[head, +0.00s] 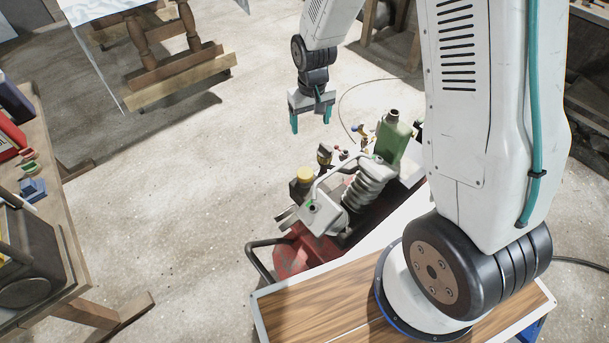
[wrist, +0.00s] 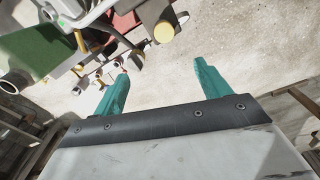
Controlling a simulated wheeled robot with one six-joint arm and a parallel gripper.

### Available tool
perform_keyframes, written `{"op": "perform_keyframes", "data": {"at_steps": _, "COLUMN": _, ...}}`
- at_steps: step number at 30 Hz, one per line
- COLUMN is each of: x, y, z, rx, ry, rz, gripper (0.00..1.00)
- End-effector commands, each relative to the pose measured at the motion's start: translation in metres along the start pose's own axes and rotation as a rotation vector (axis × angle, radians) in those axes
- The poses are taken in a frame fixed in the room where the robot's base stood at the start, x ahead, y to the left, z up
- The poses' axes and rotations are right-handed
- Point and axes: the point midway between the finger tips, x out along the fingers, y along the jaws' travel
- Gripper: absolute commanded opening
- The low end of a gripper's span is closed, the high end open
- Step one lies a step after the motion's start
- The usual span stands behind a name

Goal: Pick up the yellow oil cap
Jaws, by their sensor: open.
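The yellow oil cap (head: 304,174) sits on top of a dark part of the engine-like machine (head: 325,210) in the head view. In the wrist view the yellow cap (wrist: 164,32) shows near the top, beyond the fingers. My gripper (head: 311,122) has two teal fingers, spread apart with nothing between them. It hangs above and behind the machine, apart from the cap. In the wrist view the gripper (wrist: 160,85) also shows open and empty.
A green bottle (head: 393,140) stands on the machine, right of the cap. A curved white handle or pipe (head: 335,170) and a pale coil (head: 364,188) rise close beside the cap. A workbench (head: 50,165) stands at left. The floor between is clear.

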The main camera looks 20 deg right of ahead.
Motion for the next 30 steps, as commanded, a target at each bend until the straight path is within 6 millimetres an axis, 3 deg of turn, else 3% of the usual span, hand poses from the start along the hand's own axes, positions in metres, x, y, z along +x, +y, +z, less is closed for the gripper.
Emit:
{"op": "perform_keyframes", "data": {"at_steps": 1, "x": 0.03, "y": -0.002, "z": -0.004, "rx": -0.003, "ry": -0.015, "rz": 0.0, "gripper": 0.75}}
{"op": "perform_keyframes", "data": {"at_steps": 3, "x": 0.063, "y": -0.004, "z": -0.008, "rx": -0.006, "ry": -0.021, "rz": 0.0, "gripper": 0.75}}
{"op": "perform_keyframes", "data": {"at_steps": 9, "x": 0.131, "y": -0.007, "z": -0.011, "rx": -0.011, "ry": -0.029, "rz": 0.0, "gripper": 0.75}}
{"op": "perform_keyframes", "data": {"at_steps": 30, "x": 0.223, "y": -0.011, "z": -0.006, "rx": -0.013, "ry": -0.031, "rz": -0.001, "gripper": 0.75}}
